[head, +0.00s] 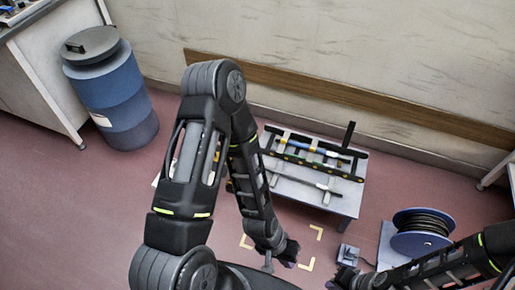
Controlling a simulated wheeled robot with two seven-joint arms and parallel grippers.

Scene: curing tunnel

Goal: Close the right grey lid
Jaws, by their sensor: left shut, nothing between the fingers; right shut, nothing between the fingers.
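No pair of grey lids that I can tell as left and right is in the head view. The one lid I can make out is a dark grey round lid (91,43) with a small black block on it. It sits on top of a blue barrel (110,95) at the upper left, far from both grippers. My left gripper (281,262) hangs low at the bottom centre over the floor, shut and empty. My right gripper (336,283) is at the bottom edge, right of the left one, shut and empty, partly cut off by the frame.
A low grey table (342,203) with a black rack and rods stands beyond my grippers. A blue cable reel (420,240) and a small grey box (348,254) are on the right. Yellow corner marks (305,265) lie on the red floor. A white bench (45,75) stands upper left.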

